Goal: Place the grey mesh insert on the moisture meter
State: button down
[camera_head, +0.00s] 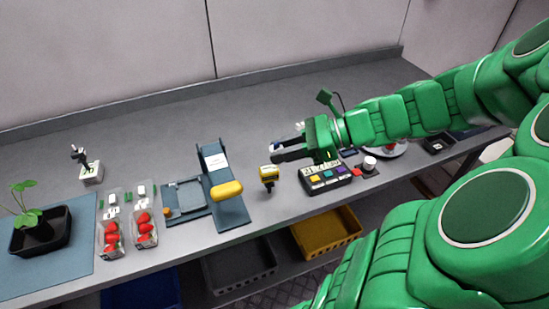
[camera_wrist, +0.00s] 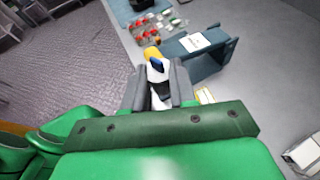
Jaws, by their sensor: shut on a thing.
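My gripper (camera_head: 279,151) reaches left over the bench from the right, above and between a yellow handheld device and a box with coloured keys. In the wrist view my gripper (camera_wrist: 158,76) is shut on a small white piece with a dark blue tip (camera_wrist: 156,66). Its lower part is hidden between the fingers. I cannot make out a grey mesh insert for certain. The keyed box (camera_head: 325,177) lies just in front of my wrist.
A blue stand with a yellow roller (camera_head: 228,190) and a flat grey frame (camera_head: 185,197) are left of the yellow device. Two berry punnets (camera_head: 111,238) and a potted plant (camera_head: 40,232) stand farther left. The back of the bench (camera_head: 150,130) is clear. A yellow crate (camera_head: 326,234) sits below.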

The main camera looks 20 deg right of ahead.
send_over(275, 169)
notch_tip(275, 169, down, 7)
jog(key=shift+r, duration=0.1)
jog(key=shift+w+f, duration=0.15)
jog(key=shift+f, duration=1.55)
jog(key=shift+f, duration=0.1)
jog(key=c, duration=0.9)
grip_release()
